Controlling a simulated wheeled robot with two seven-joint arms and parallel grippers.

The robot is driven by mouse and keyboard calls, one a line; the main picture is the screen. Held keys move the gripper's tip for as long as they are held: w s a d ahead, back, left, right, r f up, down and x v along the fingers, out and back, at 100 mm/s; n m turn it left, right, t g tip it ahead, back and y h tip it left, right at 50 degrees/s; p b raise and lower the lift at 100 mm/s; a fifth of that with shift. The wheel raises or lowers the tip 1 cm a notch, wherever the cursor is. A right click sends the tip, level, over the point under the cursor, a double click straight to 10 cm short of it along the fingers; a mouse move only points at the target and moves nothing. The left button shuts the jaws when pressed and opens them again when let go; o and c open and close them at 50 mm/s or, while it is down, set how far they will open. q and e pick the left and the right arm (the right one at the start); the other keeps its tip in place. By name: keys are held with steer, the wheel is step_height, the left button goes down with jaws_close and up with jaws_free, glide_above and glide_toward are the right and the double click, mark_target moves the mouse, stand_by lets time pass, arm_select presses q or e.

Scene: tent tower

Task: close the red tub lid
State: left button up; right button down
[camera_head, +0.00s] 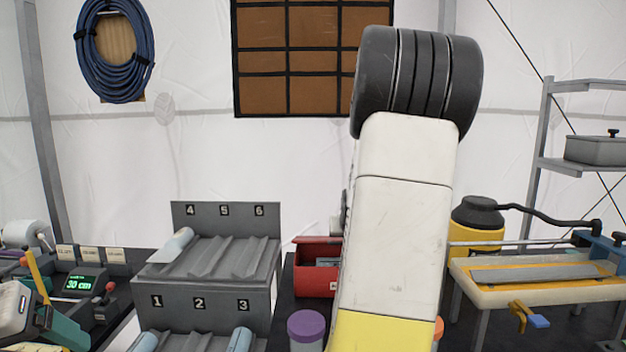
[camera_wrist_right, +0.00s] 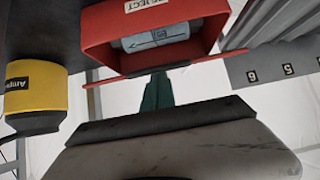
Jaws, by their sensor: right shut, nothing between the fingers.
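The red tub (camera_head: 312,282) stands on the dark table in the head view, its right part hidden behind my right arm. In the right wrist view the tub (camera_wrist_right: 100,38) appears upside down with a REJECT label. It is open, and a grey-blue cylinder (camera_wrist_right: 155,35) lies inside. The red lid (camera_wrist_right: 215,68) shows nearly edge-on as a thin strip along the tub's far side. My right gripper (camera_wrist_right: 157,78) is shut and empty, its green fingertips close to the lid strip; I cannot tell if they touch. My left gripper (camera_head: 66,332) is at the lower left edge, jaws unclear.
A grey numbered rack (camera_head: 205,285) with cylinders stands left of the tub. A purple-lidded jar (camera_head: 306,328) stands in front of it. A yellow pot (camera_head: 476,235) with a dark top and a bench with a blue clamp (camera_head: 540,275) are to the right.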

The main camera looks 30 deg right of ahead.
arm_select(q)
steer(key=shift+s+a, duration=0.3)
steer(key=shift+s, duration=0.25)
arm_select(e)
step_height(320, 180, down, 10)
steer(key=s+a, duration=0.1)
steer(key=s, duration=0.1)
steer(key=shift+s+a+f, duration=0.2)
steer(key=shift+s, duration=0.05)
